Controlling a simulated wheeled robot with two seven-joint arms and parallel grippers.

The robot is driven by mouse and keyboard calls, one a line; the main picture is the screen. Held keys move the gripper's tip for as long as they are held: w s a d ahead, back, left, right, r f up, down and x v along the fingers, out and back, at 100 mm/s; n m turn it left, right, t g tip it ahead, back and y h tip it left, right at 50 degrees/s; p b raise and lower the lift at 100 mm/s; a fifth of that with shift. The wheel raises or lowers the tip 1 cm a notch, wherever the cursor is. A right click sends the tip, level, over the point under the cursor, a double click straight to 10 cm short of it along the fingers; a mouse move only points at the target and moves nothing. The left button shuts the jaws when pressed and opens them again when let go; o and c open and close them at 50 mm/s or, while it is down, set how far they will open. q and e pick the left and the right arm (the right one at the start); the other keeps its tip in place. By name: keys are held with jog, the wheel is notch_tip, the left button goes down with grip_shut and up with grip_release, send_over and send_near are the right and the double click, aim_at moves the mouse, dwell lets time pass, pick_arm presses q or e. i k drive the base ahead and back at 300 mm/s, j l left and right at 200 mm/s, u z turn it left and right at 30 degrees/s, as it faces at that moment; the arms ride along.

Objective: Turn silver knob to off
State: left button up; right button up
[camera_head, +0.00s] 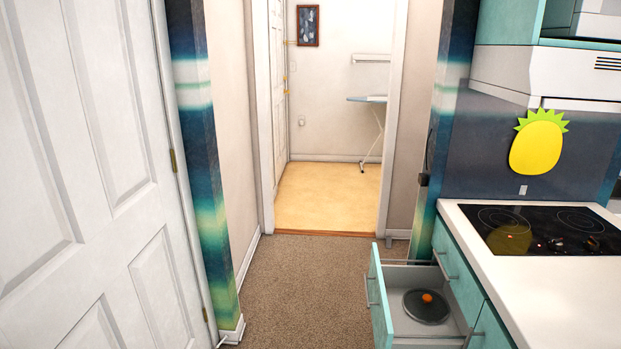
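The black cooktop (548,229) is set in the white counter at the right. Several small knobs (557,243) sit on its right front part. They are too small in this view to tell which is silver or how each is turned. A reddish spot shows close to them. Neither of my grippers is in view.
An open drawer (375,310) juts from the teal cabinets into the carpeted aisle and holds a pan lid (427,306) with an orange handle. The white counter (560,300) runs along the right. A white door (95,180) stands at the left. The carpet (300,290) is clear.

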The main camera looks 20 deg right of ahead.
aim_at(557, 246)
jog(key=i+z, duration=0.2)
jog(key=z, duration=0.25)
jog(key=i+z, duration=0.2)
jog(key=z, duration=0.2)
jog(key=i+j+z, duration=0.2)
jog(key=z, duration=0.25)
jog(key=i+j+z, duration=0.15)
jog(key=z, duration=0.3)
jog(key=i+j+z, duration=0.15)
jog(key=z, duration=0.25)
jog(key=k+j, duration=0.05)
jog(key=j, duration=0.05)
